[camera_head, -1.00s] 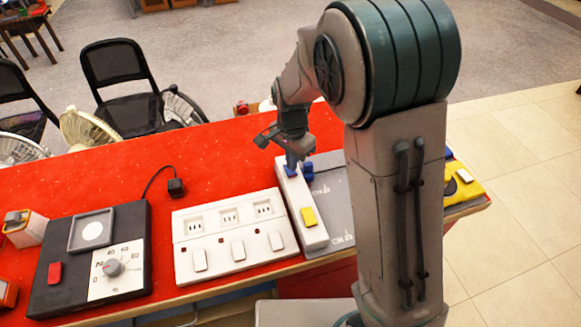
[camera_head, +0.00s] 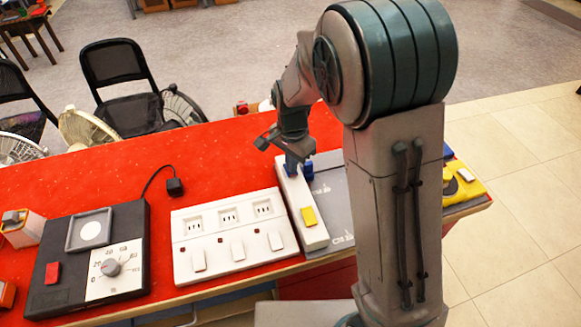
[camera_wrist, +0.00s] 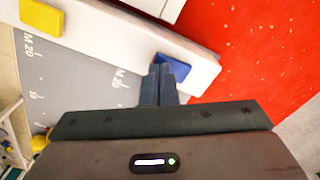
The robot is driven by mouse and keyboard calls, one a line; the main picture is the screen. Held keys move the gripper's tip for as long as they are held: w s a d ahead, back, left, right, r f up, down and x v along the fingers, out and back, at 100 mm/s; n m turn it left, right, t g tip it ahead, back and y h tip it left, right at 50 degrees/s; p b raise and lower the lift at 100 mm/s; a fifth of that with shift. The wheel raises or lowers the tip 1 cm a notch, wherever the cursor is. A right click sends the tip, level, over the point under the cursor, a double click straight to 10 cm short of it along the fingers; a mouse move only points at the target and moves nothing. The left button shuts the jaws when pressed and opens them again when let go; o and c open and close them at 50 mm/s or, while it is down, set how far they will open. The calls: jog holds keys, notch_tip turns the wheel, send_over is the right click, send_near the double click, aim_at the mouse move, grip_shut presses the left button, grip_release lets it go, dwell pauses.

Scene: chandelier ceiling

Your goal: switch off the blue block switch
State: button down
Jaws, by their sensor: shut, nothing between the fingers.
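The white switch strip (camera_head: 294,196) has a yellow block switch (camera_head: 309,216) at its near end. The blue block switch (camera_wrist: 175,68) is at the strip's other end in the wrist view. It is mostly hidden by my gripper in the head view. My gripper (camera_head: 294,168) is shut and empty, pointing down at the far end of the strip. In the wrist view my gripper (camera_wrist: 165,70) has its fingertips at the blue switch, overlapping its edge. I cannot tell whether they touch it.
A white socket panel (camera_head: 225,240) and a black dial box (camera_head: 90,255) stand left. The red tabletop (camera_head: 120,180) behind them is mostly clear.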

jog(key=shift+f, duration=0.4)
jog(key=shift+r, duration=0.1)
jog(key=shift+r+p, duration=2.45)
jog(key=shift+r, duration=1)
jog(key=s+d+r+n+t, duration=0.1)
jog(key=s+d+r+n, duration=0.3)
jog(key=s, duration=0.5)
jog(key=s+d+r+n+t, duration=0.2)
jog(key=s+d+r+n, duration=0.3)
jog(key=s+d+r, duration=0.3)
jog(key=shift+s+d+r, duration=0.15)
jog(key=shift+s+d, duration=0.75)
jog(key=shift+s, duration=0.25)
